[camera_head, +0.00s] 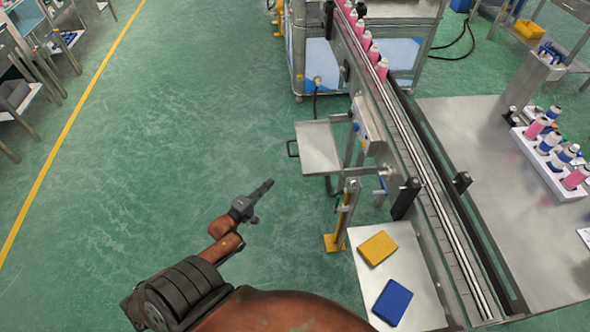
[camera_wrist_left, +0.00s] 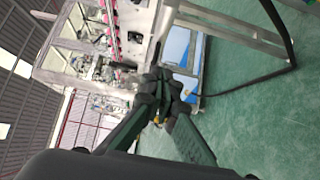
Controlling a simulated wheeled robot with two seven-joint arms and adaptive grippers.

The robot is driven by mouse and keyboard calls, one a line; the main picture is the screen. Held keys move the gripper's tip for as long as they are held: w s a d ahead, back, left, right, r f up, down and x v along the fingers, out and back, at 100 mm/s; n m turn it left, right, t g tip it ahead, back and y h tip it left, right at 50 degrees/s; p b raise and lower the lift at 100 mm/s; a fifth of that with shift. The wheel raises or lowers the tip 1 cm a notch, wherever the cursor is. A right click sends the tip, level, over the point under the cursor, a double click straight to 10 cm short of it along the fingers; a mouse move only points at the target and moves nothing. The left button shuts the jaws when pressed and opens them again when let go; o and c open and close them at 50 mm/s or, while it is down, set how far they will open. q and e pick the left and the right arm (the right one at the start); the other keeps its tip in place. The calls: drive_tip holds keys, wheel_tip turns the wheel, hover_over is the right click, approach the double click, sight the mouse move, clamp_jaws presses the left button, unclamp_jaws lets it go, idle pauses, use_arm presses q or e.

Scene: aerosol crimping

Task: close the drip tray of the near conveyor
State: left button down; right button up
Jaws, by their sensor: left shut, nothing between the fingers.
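The drip tray (camera_head: 316,148) is a flat silver tray sticking out to the left from the side of the near conveyor (camera_head: 412,150). The tray is pulled out. My left gripper (camera_head: 268,185) is shut and empty, below and left of the tray, apart from it, over the open floor. In the left wrist view the closed fingers (camera_wrist_left: 168,95) show in front of the conveyor frame. My right gripper is in neither view.
A white shelf (camera_head: 385,240) holds a yellow sponge (camera_head: 378,248) and a blue sponge (camera_head: 392,302). A yellow-footed post (camera_head: 344,218) stands below the tray. Pink cans (camera_head: 366,42) line the conveyor. The green floor at left is clear.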

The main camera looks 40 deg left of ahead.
use_arm(q)
drive_tip(key=w+d+b, duration=0.1)
drive_tip(key=w, duration=1.2)
drive_tip(key=shift+d+r, duration=0.15)
drive_tip(key=shift+d, duration=0.15)
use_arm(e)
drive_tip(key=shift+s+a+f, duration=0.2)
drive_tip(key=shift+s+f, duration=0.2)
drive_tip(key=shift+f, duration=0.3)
use_arm(q)
drive_tip(key=shift+w, duration=0.1)
